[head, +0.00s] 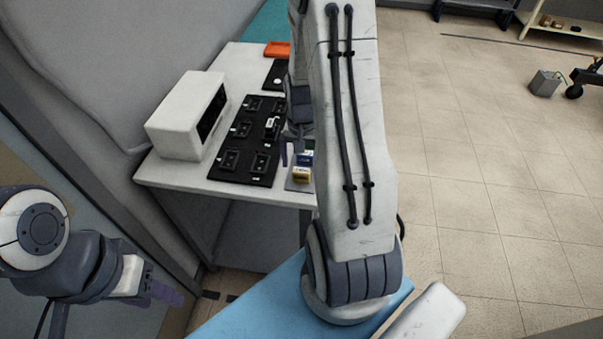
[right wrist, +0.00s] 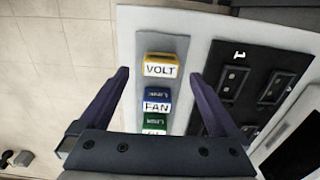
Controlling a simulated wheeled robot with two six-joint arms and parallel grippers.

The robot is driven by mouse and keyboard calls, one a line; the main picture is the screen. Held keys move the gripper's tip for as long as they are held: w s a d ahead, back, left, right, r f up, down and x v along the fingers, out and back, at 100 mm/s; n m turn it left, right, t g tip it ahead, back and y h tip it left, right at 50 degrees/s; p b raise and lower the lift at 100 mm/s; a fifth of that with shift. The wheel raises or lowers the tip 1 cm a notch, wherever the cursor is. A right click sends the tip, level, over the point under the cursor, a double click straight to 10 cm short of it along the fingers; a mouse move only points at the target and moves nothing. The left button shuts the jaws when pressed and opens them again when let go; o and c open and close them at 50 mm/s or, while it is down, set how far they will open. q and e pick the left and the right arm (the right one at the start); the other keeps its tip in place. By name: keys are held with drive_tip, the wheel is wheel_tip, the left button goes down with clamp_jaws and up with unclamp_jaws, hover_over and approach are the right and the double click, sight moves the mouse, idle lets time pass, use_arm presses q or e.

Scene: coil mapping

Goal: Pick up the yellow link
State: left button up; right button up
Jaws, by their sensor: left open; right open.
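The yellow link (head: 303,174), labelled VOLT, sits on a grey strip (head: 290,185) at the table's near edge. In the right wrist view the yellow link (right wrist: 160,66) is the topmost of a column, with a blue link (right wrist: 156,98) labelled FAN and a green link (right wrist: 154,123) below it. My right gripper (right wrist: 160,77) is open, its purple fingers on either side of the column, and holds nothing. In the head view my right arm hides part of it. My left gripper (head: 160,291) is open and empty at the lower left, away from the table.
A black board (head: 232,176) with several dark sockets lies left of the links. A white box (head: 178,128) stands beside it on the white table (head: 160,170). An orange tray (head: 277,49) is at the back. Open floor lies to the right.

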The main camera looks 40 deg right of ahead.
sight(302, 170)
wheel_tip(302, 170, down, 3)
drive_tip(key=shift+f, duration=0.2)
drive_tip(key=shift+a, duration=0.1)
drive_tip(key=c, duration=1.5)
drive_tip(key=shift+o, duration=0.2)
drive_tip(key=shift+r, duration=0.1)
